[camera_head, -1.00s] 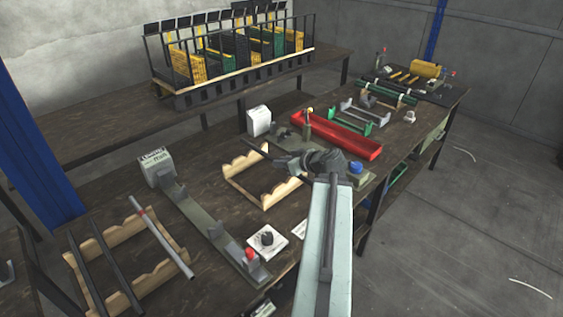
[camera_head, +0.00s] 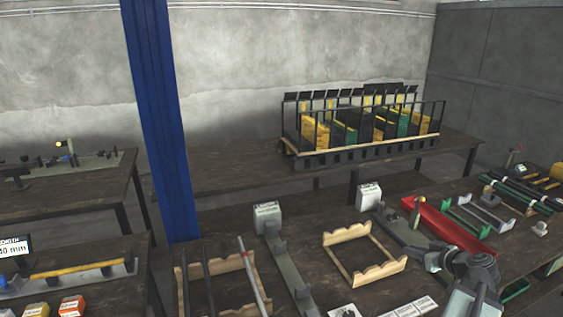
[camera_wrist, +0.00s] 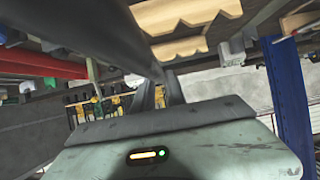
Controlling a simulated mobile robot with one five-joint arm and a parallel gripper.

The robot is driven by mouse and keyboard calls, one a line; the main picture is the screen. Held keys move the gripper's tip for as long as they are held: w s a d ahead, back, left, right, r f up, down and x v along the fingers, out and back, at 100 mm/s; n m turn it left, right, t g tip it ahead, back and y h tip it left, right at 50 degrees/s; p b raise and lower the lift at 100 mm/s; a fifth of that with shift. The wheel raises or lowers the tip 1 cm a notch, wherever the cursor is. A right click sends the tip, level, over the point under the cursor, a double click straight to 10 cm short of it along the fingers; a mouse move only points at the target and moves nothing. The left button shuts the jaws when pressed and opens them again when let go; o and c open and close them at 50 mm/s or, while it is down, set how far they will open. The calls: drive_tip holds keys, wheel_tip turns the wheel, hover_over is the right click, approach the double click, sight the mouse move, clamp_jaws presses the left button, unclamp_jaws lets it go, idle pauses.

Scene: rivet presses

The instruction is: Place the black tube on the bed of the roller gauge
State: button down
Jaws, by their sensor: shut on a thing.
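In the wrist view a thick black tube (camera_wrist: 138,40) runs from the top edge down to the fingers of my gripper (camera_wrist: 161,84), which is shut on it. In the head view my gripper (camera_head: 440,258) is at the lower right, above the bench; the tube is hard to make out there. One long grey-green gauge (camera_head: 291,265) with a white box (camera_head: 267,215) lies left of the middle rack. Another gauge with a white box (camera_head: 368,196) lies behind my gripper, partly hidden by it. I cannot tell which is the roller gauge.
A wooden rack (camera_head: 341,236) in the middle looks empty. The left rack (camera_head: 183,292) holds dark tubes (camera_head: 208,275) and a grey tube with a red mark (camera_head: 250,275). A red tray (camera_head: 452,226) lies near my gripper. A blue post (camera_head: 155,120) stands behind the bench.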

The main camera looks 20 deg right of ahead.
wheel_tip(320, 180, up, 6)
drive_tip(key=p, duration=0.4)
wheel_tip(320, 180, down, 10)
drive_tip(key=b, duration=1)
